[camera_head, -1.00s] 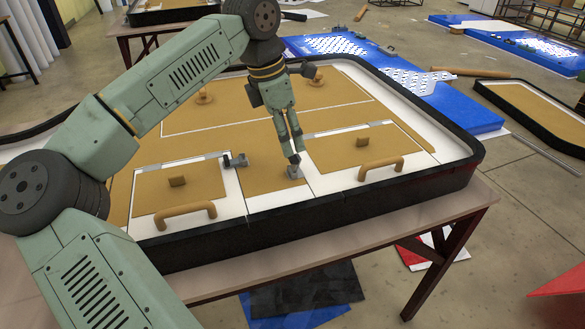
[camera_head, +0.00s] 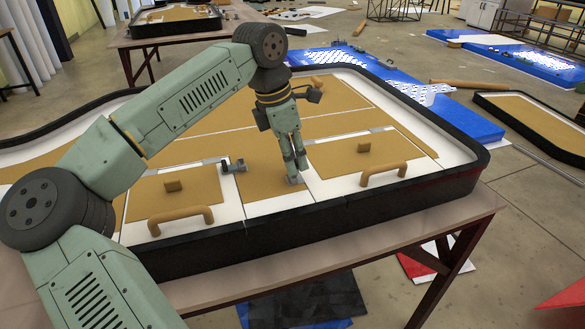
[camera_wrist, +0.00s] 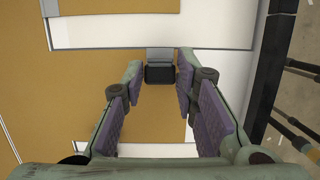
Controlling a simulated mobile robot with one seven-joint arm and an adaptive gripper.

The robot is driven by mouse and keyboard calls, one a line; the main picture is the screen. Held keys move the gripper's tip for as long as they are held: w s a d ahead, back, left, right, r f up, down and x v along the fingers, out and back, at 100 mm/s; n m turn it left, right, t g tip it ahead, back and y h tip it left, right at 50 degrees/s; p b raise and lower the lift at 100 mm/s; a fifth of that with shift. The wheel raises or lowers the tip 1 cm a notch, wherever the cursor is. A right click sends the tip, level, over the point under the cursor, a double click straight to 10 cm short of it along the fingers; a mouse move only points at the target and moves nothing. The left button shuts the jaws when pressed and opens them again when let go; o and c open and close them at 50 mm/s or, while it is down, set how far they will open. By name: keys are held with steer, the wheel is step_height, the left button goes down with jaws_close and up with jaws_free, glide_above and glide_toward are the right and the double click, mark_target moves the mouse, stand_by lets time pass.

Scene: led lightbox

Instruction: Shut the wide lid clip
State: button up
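A small grey clip with a dark end (camera_wrist: 160,68) lies at a lid edge, between the two fingertips in the wrist view. It also shows at the fingertips in the head view (camera_head: 295,180), partly hidden by them. My gripper (camera_wrist: 158,75) points down, its fingers apart on either side of the clip, with visible gaps. A second grey clip (camera_head: 234,166) stands out at the edge of the left lid (camera_head: 190,188). The right lid (camera_head: 350,155) lies to the right of my gripper. I cannot tell which lid is the wide one.
The left lid has a tan handle (camera_head: 181,217) and the right lid another (camera_head: 384,174). A raised black rim (camera_head: 330,213) surrounds the panel. The panel rests on a table (camera_head: 440,212). Blue boards (camera_head: 470,118) lie beyond at the right.

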steer(key=c, duration=0.5)
steer(key=shift+d, duration=0.1)
steer(key=shift+w+d+f, duration=0.1)
steer(key=shift+w+d, duration=0.05)
steer(key=shift+d, duration=0.4)
steer(key=shift+c, duration=0.2)
steer(key=shift+o, duration=0.2)
steer(key=shift+w+d+f, duration=0.15)
steer(key=shift+d+f, duration=0.05)
steer(key=shift+d, duration=0.2)
